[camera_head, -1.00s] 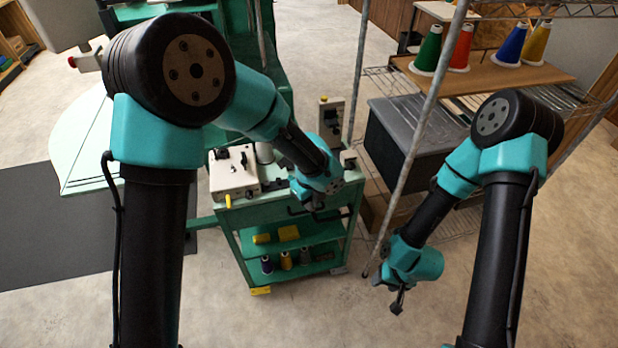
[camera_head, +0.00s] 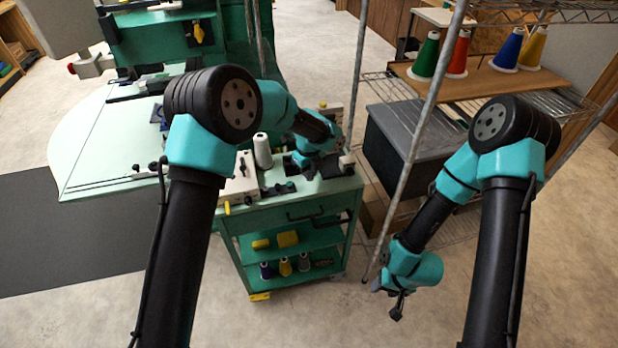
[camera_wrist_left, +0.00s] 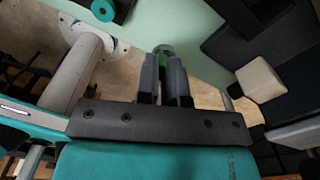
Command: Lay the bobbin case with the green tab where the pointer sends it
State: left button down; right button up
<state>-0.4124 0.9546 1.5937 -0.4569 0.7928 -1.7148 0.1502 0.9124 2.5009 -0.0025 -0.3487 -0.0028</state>
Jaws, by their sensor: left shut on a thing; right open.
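My left gripper (camera_head: 308,166) is over the top of the green cart (camera_head: 300,204). In the left wrist view its two fingers (camera_wrist_left: 167,75) are shut on a small grey piece with green on it, the bobbin case (camera_wrist_left: 162,50). Only its tip shows past the fingers; in the head view the arm hides it. My right gripper (camera_head: 397,306) is open and empty, low over the floor at the right of the cart. I cannot make out a pointer or where it points.
A pale green table (camera_head: 95,150) is at left. A metal post (camera_head: 412,150) stands between the arms.

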pick_arm(q)
jog(key=shift+w+f, duration=0.25)
jog(key=shift+w, duration=0.1)
jog(key=shift+f, duration=1.55)
jog(key=shift+f, duration=0.15)
jog(key=c, duration=1.2)
grip_release()
jog(key=shift+c, duration=0.2)
notch_tip(320, 180, up, 12)
jog(key=shift+r, duration=0.2)
